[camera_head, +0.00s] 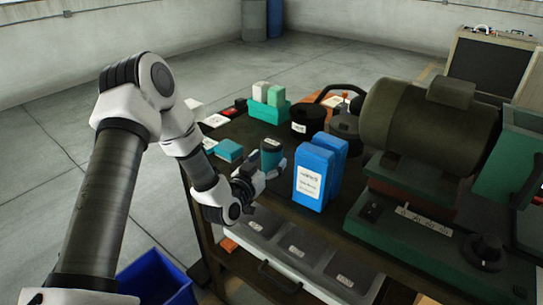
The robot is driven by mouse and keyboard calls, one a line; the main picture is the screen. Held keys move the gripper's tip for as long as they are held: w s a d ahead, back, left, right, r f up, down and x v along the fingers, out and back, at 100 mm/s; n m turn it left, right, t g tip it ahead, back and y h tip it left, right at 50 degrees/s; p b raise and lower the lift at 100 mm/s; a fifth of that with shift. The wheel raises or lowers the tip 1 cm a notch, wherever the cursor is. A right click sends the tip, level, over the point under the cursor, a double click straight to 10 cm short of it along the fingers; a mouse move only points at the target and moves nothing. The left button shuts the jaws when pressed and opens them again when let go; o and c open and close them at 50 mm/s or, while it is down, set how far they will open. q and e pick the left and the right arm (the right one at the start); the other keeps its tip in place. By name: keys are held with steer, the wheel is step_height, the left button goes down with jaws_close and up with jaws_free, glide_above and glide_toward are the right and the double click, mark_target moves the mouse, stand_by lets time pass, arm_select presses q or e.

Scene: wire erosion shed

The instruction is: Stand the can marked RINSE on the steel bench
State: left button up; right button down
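A small teal can (271,148) with a dark top is upright at the near edge of the dark bench top (240,135). A dark can (308,117) with a white label stands farther back. The lettering on both is too small to read, so I cannot tell which is marked RINSE. My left gripper (268,171) reaches in from the left, with its fingers at the lower part of the teal can. The fingers partly hide the can's base, and I cannot tell whether they grip it. My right gripper is out of view.
Two blue containers (313,178) stand just right of the gripper, close by. A large green machine (420,120) fills the bench's right side. A teal holder (268,112) with two bottles, a teal block (229,150) and a dark round pot (345,125) stand behind. A blue bin (155,280) is on the floor.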

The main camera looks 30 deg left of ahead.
arm_select(q)
steer(key=shift+w+f, duration=0.1)
steer(key=c, duration=0.8)
steer(key=shift+c, duration=0.8)
